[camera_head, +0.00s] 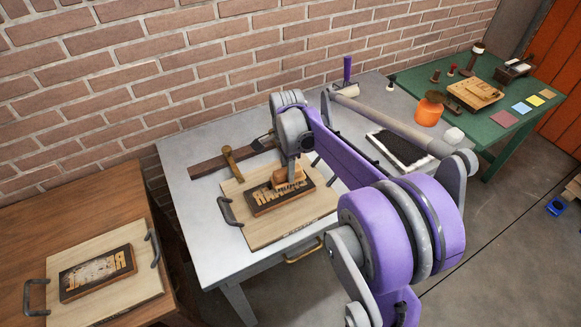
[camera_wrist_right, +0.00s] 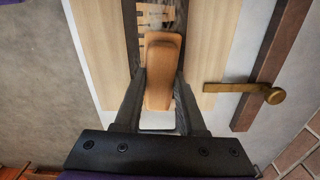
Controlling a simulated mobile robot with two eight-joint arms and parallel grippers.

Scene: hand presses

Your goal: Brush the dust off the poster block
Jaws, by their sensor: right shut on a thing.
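The poster block (camera_head: 262,208), dark with raised wooden letters, lies on a pale board with handles (camera_head: 238,230) on the grey table. My right gripper (camera_head: 291,172) is shut on a wooden brush (camera_head: 286,182) just above or on the block; I cannot tell whether the bristles touch. In the right wrist view the brush (camera_wrist_right: 163,72) sits between the fingers of my right gripper (camera_wrist_right: 160,84), with part of the block (camera_wrist_right: 157,18) showing beyond it. The brush and gripper hide part of the letters. My left gripper is not in view.
A second lettered block (camera_head: 97,273) lies on a board on the brown table at left. A dark bar (camera_head: 208,165) and a brass-coloured handle (camera_head: 230,160) lie behind the board. A black slab (camera_head: 400,148) lies at right. A green table (camera_head: 500,135) holds an orange pot (camera_head: 429,110) and tools.

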